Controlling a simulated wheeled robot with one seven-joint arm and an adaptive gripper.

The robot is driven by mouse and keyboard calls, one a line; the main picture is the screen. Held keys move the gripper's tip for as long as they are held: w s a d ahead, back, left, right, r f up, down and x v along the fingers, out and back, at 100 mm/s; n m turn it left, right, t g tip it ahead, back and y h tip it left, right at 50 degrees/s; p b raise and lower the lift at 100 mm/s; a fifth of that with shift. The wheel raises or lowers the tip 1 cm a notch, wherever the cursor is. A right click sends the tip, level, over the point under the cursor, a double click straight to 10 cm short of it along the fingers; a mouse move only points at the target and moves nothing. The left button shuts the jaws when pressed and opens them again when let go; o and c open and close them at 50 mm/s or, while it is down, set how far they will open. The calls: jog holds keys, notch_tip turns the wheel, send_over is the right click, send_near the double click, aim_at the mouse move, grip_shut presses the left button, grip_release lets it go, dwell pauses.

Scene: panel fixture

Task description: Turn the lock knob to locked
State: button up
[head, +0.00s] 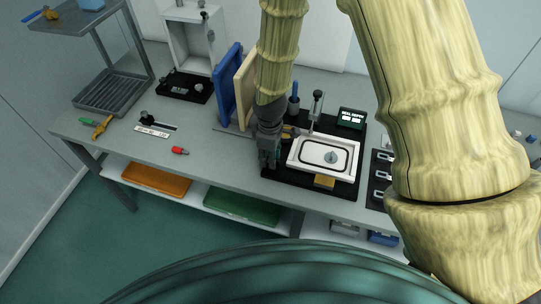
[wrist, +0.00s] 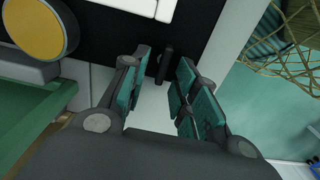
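In the wrist view my gripper (wrist: 162,75) is open, its two teal-padded fingers apart. A small dark upright piece (wrist: 166,62) shows between and beyond the fingertips, at the edge of a black surface; I cannot tell whether it is the lock knob or whether it is touched. In the head view my gripper (head: 268,156) points down at the left edge of a black base (head: 284,180). That base carries a white framed panel (head: 297,158) with a dark rounded outline and a small grey piece (head: 331,157) on it. No lock label is readable.
A lever with a round top (head: 317,100) and a black sign (head: 351,118) stand behind the panel. Blue (head: 228,85) and cream boards stand left of my arm. A yellow disc (wrist: 36,28) shows in the wrist view.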

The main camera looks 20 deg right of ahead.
notch_tip(320, 180, up, 12)
dwell(0.6)
dwell(0.5)
